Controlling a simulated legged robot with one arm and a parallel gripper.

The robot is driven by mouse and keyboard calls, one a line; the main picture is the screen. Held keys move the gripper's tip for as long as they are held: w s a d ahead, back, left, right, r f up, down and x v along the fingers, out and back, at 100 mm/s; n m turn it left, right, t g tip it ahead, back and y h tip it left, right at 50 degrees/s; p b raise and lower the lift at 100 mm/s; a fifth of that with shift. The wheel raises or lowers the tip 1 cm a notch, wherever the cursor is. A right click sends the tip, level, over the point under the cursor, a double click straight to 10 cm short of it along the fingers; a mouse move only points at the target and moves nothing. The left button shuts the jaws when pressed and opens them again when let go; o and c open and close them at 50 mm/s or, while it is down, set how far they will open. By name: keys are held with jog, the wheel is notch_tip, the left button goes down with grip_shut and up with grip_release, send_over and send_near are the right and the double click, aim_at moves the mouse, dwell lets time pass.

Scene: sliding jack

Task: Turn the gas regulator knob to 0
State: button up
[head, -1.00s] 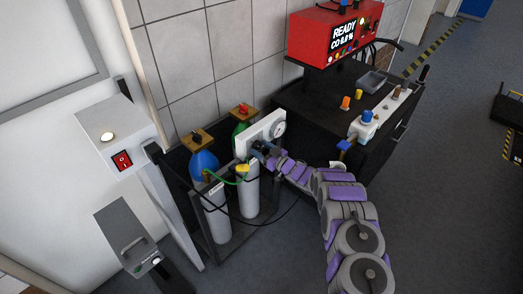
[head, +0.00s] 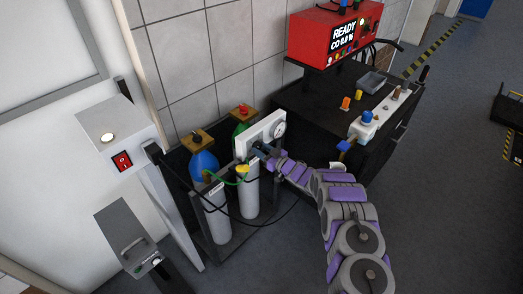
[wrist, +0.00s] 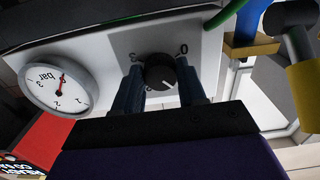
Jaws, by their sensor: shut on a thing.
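The gas regulator knob (wrist: 160,72) is small, round and black with a white pointer mark. It sits on a grey-white panel (wrist: 205,40) with a "0" printed at its upper right in the wrist view. The pointer mark faces the lower right there, away from the 0. My gripper (wrist: 161,78) has one finger on each side of the knob and is shut on it. A round pressure gauge (wrist: 58,84) marked "bar" has a red needle. In the head view, my gripper (head: 263,152) is at the panel (head: 262,130) and hides the knob.
Gas cylinders (head: 248,190) stand in a dark rack below the panel, with a green hose (head: 225,179) alongside. A red machine (head: 325,38) reading "READY" stands above a black cabinet (head: 335,105). A grey box with a red switch (head: 122,160) is at left.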

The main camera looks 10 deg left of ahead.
jog(key=n+p, duration=0.1)
jog(key=n, duration=0.2)
jog(key=shift+w+r+n, duration=0.1)
jog(key=shift+r+n, duration=0.05)
jog(key=shift+n, duration=0.25)
jog(key=n, duration=0.3)
jog(key=shift+n+p, duration=0.3)
jog(key=shift+p, duration=0.1)
jog(key=n+p, duration=0.1)
jog(key=n, duration=0.2)
jog(key=shift+n, duration=0.3)
jog(key=n+p, duration=0.1)
jog(key=n, duration=0.2)
jog(key=shift+n, duration=0.3)
jog(key=shift+n+p, duration=0.4)
jog(key=shift+n, duration=0.1)
jog(key=shift+f, duration=0.25)
jog(key=o, duration=1.1)
jog(key=shift+r, duration=0.15)
jog(key=shift+c, duration=0.2)
